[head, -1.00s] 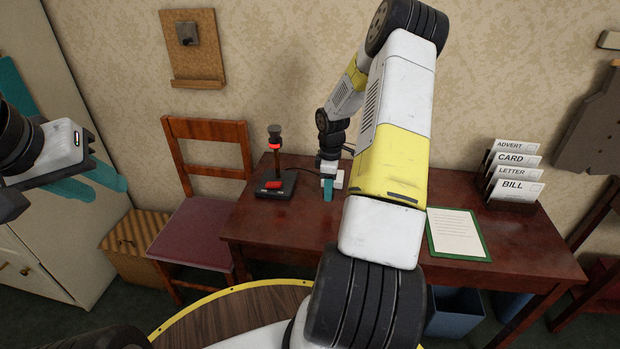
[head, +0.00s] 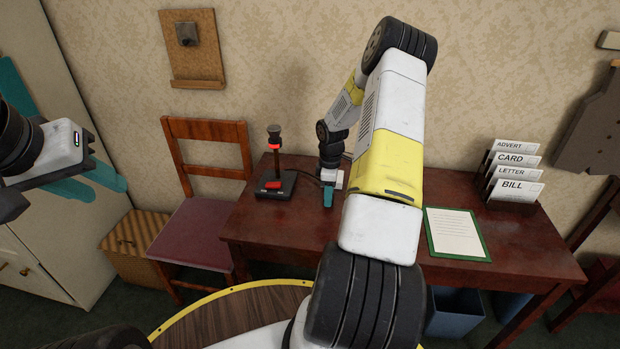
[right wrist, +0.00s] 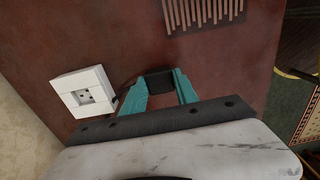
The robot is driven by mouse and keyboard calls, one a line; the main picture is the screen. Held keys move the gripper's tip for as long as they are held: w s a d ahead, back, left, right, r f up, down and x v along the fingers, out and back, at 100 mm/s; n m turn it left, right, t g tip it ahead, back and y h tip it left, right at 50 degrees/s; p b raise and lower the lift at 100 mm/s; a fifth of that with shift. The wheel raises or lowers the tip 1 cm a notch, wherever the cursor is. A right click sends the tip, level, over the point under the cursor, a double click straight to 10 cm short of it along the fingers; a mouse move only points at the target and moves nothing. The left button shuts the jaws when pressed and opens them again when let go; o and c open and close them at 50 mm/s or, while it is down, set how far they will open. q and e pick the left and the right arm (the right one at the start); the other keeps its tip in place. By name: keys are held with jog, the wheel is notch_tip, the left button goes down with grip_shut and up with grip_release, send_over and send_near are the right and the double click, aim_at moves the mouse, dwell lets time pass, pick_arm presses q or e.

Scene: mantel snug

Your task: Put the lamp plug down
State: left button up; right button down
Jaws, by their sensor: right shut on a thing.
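My right gripper (head: 327,196) is over the left part of the dark red desk (head: 300,222). In the right wrist view its teal fingers (right wrist: 158,92) are shut on a dark block, the lamp plug (right wrist: 157,81), close to the desk top; I cannot tell if the plug touches it. A white socket (right wrist: 83,93) with an empty-looking face is beside the gripper; it also shows in the head view (head: 339,179). The lamp (head: 275,160) with a black base and red switch stands left of the gripper. My left gripper (head: 107,189) is open and empty, far left.
A letter rack (head: 512,190) with labelled cards and a green-edged sheet (head: 456,233) are on the desk's right part. A chair (head: 203,219) stands at the desk's left. Pale stripes (right wrist: 205,12) lie on the desk top. The desk front between lamp and sheet is clear.

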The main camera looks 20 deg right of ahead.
jog(key=shift+f, duration=0.3)
jog(key=c, duration=0.9)
grip_release()
jog(key=shift+c, duration=0.2)
